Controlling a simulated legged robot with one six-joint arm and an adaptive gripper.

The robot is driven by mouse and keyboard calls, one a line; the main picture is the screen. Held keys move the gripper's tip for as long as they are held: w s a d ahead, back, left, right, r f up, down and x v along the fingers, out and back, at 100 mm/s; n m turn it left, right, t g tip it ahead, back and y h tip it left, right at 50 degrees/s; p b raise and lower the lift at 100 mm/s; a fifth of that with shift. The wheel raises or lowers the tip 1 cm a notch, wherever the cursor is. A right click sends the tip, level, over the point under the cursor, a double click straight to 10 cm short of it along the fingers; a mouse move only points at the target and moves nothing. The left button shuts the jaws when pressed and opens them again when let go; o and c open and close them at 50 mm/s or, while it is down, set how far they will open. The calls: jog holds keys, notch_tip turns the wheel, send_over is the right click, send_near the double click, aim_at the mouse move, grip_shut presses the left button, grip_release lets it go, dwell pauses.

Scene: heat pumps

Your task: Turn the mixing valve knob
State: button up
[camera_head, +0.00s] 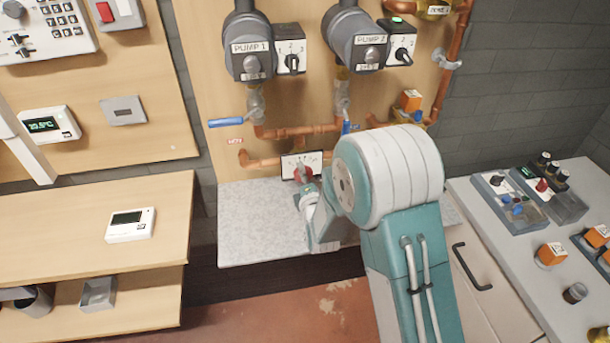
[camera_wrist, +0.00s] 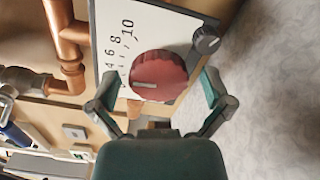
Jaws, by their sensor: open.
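The red mixing valve knob (camera_wrist: 158,77) is on a white scale plate (camera_wrist: 113,45) with printed numbers; its pale pointer mark shows on the face. In the head view the knob (camera_head: 302,173) is small, low on the wooden panel above the grey slab. My gripper (camera_wrist: 164,84) is open, one finger on each side of the knob. In the head view my arm hides most of the gripper. A small dark knob (camera_wrist: 206,40) sits beside the red one.
Copper pipes (camera_head: 300,131) and a blue-handled valve (camera_head: 226,122) are above the knob, with pump 1 (camera_head: 249,60) and pump 2 (camera_head: 355,45) higher. A wooden shelf (camera_head: 60,225) stands left. A bench with parts (camera_head: 500,235) stands right.

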jog(key=shift+c, duration=0.3)
jog(key=c, duration=1)
jog(key=shift+f+m, duration=0.2)
jog(key=shift+m, duration=1.5)
jog(key=o, duration=1.1)
jog(key=shift+c, duration=0.2)
jog(key=shift+d+r, duration=0.1)
